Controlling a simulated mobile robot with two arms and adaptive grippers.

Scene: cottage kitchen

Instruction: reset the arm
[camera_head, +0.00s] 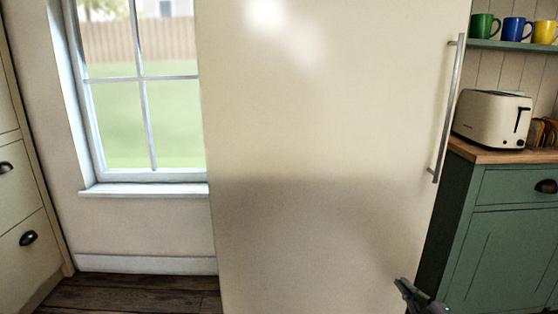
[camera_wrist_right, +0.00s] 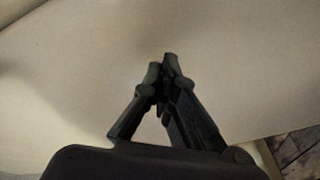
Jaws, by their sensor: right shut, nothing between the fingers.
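My right gripper (camera_head: 405,287) is at the bottom right of the head view, in front of the lower right part of a large cream fridge door (camera_head: 320,150). In the right wrist view my right gripper (camera_wrist_right: 164,66) points toward a plain pale surface, with its fingertips together and nothing between them. I cannot tell whether the fingertips touch that surface. My left gripper is not in the head view.
The fridge door has a long vertical metal handle (camera_head: 448,110) on its right side. A green cabinet (camera_head: 505,235) with a toaster (camera_head: 492,118) on its wooden top stands to the right. A window (camera_head: 140,95) is at left, above free wooden floor (camera_head: 130,294).

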